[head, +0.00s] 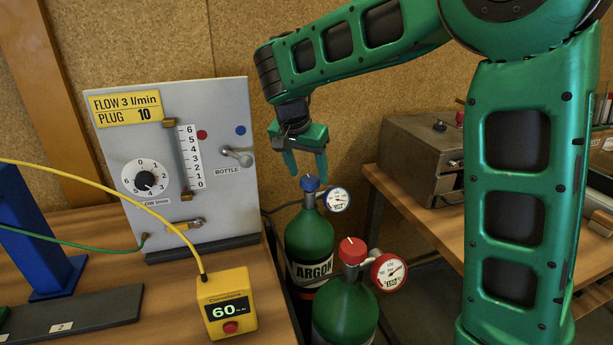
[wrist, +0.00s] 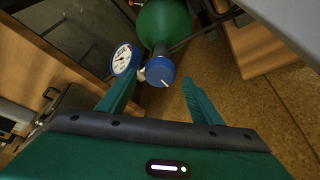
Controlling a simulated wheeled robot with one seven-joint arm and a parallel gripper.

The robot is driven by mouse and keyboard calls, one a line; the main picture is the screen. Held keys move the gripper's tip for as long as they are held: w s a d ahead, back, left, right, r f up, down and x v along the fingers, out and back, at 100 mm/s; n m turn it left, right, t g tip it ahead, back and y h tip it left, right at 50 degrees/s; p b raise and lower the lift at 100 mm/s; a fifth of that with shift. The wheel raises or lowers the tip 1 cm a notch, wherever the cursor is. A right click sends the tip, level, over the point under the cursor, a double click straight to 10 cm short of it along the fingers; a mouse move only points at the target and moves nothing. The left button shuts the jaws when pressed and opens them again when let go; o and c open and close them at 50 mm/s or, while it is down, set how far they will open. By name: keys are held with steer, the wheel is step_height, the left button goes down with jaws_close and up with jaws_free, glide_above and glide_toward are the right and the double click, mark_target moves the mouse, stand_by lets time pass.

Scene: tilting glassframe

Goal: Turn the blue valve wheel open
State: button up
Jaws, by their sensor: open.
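The blue valve wheel (head: 311,183) sits on top of the green argon bottle (head: 309,240), beside a blue-rimmed gauge (head: 337,200). My gripper (head: 306,164) is just above the wheel, pointing down, with its jaws open. In the wrist view the blue wheel (wrist: 160,75) shows a white mark on its top and lies between and a little beyond the two open fingertips (wrist: 154,83). The gauge (wrist: 125,58) is to the left of the wheel there. I see no finger touching the wheel.
A second green bottle (head: 345,307) with a red valve wheel (head: 352,250) and a red gauge (head: 389,271) stands in front, to the right. The panel (head: 230,110) with dial and lever stands at left. A wooden bench (head: 415,215) with a metal box is at right.

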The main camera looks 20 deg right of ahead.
steer(key=shift+x, duration=0.85)
steer(key=c, duration=1.1)
steer(key=shift+o, duration=0.2)
